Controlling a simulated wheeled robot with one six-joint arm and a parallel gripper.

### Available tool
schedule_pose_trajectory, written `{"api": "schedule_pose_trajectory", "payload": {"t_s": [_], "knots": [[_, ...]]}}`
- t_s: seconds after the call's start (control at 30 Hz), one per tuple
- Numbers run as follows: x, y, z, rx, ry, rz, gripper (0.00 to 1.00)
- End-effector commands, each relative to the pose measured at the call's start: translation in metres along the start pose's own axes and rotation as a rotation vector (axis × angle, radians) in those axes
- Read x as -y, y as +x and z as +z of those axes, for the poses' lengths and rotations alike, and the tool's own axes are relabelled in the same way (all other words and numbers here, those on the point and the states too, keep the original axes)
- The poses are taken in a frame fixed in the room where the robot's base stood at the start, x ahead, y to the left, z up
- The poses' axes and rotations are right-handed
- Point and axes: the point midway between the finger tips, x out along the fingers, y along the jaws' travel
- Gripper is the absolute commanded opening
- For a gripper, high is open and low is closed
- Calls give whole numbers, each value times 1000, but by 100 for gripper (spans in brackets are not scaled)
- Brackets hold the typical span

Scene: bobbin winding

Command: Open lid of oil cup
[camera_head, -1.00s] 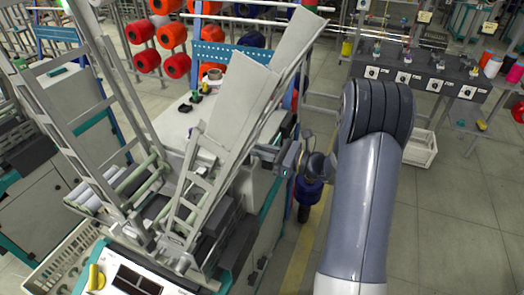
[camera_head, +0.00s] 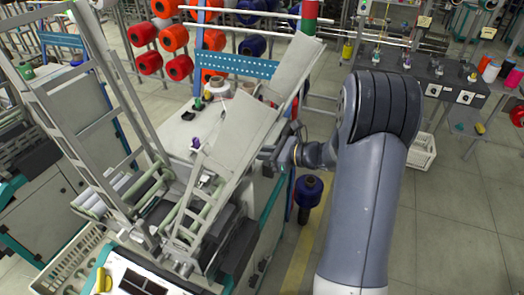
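My gripper (camera_head: 271,158) is small in view at the end of my arm, beside the right edge of the winding machine (camera_head: 262,210). It points left, near the lower end of the pale tilted plates (camera_head: 240,122). Whether its fingers are open or shut does not show. I cannot make out the oil cup or its lid for certain. A small purple item (camera_head: 196,143) sits on the machine's white top, left of the plates. My arm hides part of the scene on the right.
A grey ladder-like frame (camera_head: 88,135) rises at left. A dark blue spool (camera_head: 308,190) stands right of the machine. A white crate (camera_head: 421,151) lies beyond my arm. The floor at right is mostly clear.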

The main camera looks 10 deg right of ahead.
Motion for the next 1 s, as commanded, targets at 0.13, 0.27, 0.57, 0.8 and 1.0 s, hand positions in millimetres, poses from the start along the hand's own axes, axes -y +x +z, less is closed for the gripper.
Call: {"api": "schedule_pose_trajectory", "payload": {"t_s": [0.13, 0.27, 0.57, 0.8, 1.0], "knots": [[1, 4, 17, 15, -10, 0, 0], [1, 6, 24, 16, -11, 0, 0], [1, 11, 33, 15, -8, 1, 0], [1, 12, 35, 15, -7, 1, 0], [1, 12, 35, 14, -7, 0, 0]]}}
